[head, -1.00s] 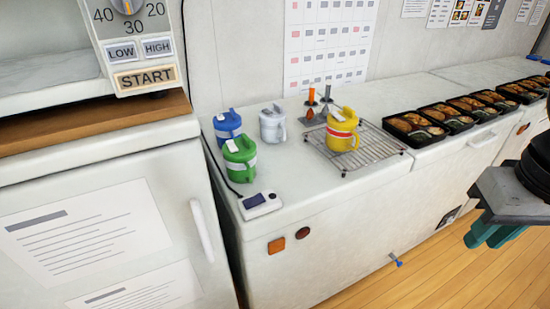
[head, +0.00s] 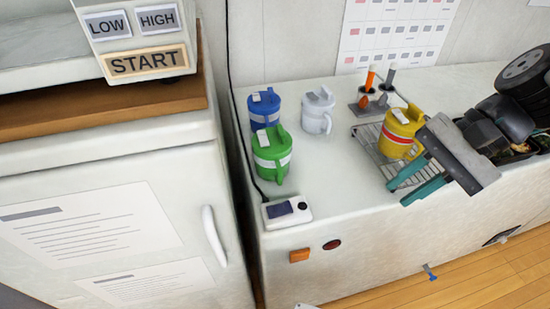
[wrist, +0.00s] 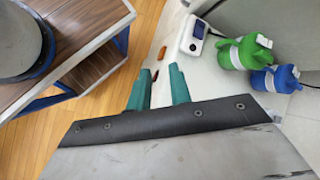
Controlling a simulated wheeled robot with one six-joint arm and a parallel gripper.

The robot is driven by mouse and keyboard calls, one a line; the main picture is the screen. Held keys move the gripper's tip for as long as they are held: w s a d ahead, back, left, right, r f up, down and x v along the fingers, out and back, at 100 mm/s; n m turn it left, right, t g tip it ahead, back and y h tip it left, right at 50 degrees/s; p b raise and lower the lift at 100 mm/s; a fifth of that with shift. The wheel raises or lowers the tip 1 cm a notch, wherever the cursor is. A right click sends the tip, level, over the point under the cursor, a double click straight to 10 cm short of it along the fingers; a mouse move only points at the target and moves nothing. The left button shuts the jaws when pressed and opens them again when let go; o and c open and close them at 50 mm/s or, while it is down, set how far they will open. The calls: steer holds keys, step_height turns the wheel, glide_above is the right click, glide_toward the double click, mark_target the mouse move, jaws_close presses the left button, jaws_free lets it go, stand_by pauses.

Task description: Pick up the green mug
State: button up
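The green mug (head: 272,160) stands upright on the white counter, with a pale band around it, a lid and a handle on its front right side. In the wrist view the green mug (wrist: 232,54) is at the upper right, beside the blue mug (wrist: 285,78). My gripper (head: 398,194) is to the right of the green mug, apart from it, near the counter's front edge. Its two teal fingers also show in the wrist view (wrist: 159,72), with an empty gap between them. It is open.
A blue mug (head: 264,107) stands just behind the green one, and a white mug (head: 317,112) behind right. A small device (head: 287,212) lies in front. A yellow mug (head: 397,136) stands on a wire rack (head: 372,153). Counter between green mug and rack is clear.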

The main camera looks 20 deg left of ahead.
steer(key=w+a+f+m+g+y, duration=0.2)
steer(key=w+a+f+m+y, duration=0.25)
steer(key=a, duration=0.55)
steer(key=m+y, duration=0.2)
steer(key=m, duration=0.3)
glide_toward(280, 182)
steer(key=shift+s+a+n+t+h, duration=0.15)
steer(key=shift+a+t, duration=0.05)
steer(key=shift+a, duration=0.3)
steer(key=shift+s+a+n+t+h, duration=0.1)
steer(key=shift+s+a+t, duration=0.1)
steer(key=shift+a, duration=0.25)
steer(key=shift+w+a+f, duration=0.1)
steer(key=shift+a+f, duration=0.1)
steer(key=shift+a, duration=0.1)
steer(key=x, duration=0.7)
steer(key=shift+a, duration=0.2)
jaws_close()
